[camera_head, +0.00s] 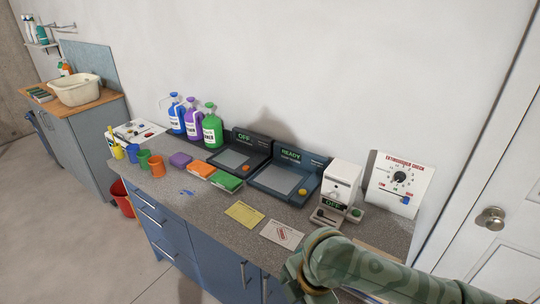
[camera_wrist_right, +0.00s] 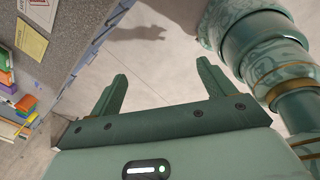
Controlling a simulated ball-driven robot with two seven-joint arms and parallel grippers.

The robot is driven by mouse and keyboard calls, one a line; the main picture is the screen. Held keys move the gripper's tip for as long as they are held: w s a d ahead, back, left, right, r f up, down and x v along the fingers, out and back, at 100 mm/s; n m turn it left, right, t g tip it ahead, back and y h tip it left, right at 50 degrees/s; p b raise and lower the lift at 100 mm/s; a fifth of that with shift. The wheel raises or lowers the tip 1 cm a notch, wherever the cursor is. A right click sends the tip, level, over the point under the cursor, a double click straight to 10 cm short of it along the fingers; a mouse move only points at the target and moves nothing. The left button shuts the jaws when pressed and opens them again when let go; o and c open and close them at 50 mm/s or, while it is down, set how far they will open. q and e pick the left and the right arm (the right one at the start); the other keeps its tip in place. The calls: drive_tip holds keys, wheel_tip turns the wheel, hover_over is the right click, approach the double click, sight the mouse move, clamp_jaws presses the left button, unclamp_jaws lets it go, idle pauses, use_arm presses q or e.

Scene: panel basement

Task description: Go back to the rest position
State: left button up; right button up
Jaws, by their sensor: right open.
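My right arm (camera_head: 370,266) comes in at the lower right of the head view, bent in front of the counter's right end. Its gripper is out of the head view. In the right wrist view my right gripper (camera_wrist_right: 162,88) is open, its two green fingers apart with only bare floor behind them. It holds nothing and touches nothing that I can see. My left gripper is in neither view.
The counter (camera_head: 205,212) carries jugs (camera_head: 212,130), cups (camera_head: 157,167), a device reading READY (camera_head: 288,180), a white machine (camera_head: 338,188) and paper cards (camera_head: 244,213). In the wrist view the counter (camera_wrist_right: 62,52) lies left of my gripper. A door (camera_head: 500,220) is at right.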

drive_tip(key=s+d+m+t+h, duration=0.2)
drive_tip(key=s+d+m, duration=0.25)
drive_tip(key=d, duration=0.35)
drive_tip(key=s+d+m+t+h, duration=0.2)
drive_tip(key=s+d+m+h, duration=0.1)
drive_tip(key=d+m, duration=0.4)
drive_tip(key=s+d+m+t+h, duration=0.15)
drive_tip(key=s+d+m, duration=0.3)
drive_tip(key=d, duration=0.45)
drive_tip(key=s+a+f+m+g+y+b, duration=0.1)
drive_tip(key=s+a+f+g, duration=0.15)
drive_tip(key=f, duration=1.25)
drive_tip(key=s+a+f+g+y+b, duration=0.1)
drive_tip(key=s+a+f+y, duration=0.15)
drive_tip(key=f, duration=1.25)
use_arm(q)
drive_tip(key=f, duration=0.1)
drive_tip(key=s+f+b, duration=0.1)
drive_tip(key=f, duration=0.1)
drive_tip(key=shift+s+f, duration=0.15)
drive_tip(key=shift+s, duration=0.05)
use_arm(e)
drive_tip(key=s+f+m+g, duration=0.2)
drive_tip(key=s+f, duration=1.2)
drive_tip(key=s, duration=0.3)
drive_tip(key=shift+d+f+m+y, duration=0.15)
drive_tip(key=shift+f+m+y, duration=0.1)
drive_tip(key=shift+m+y, duration=0.05)
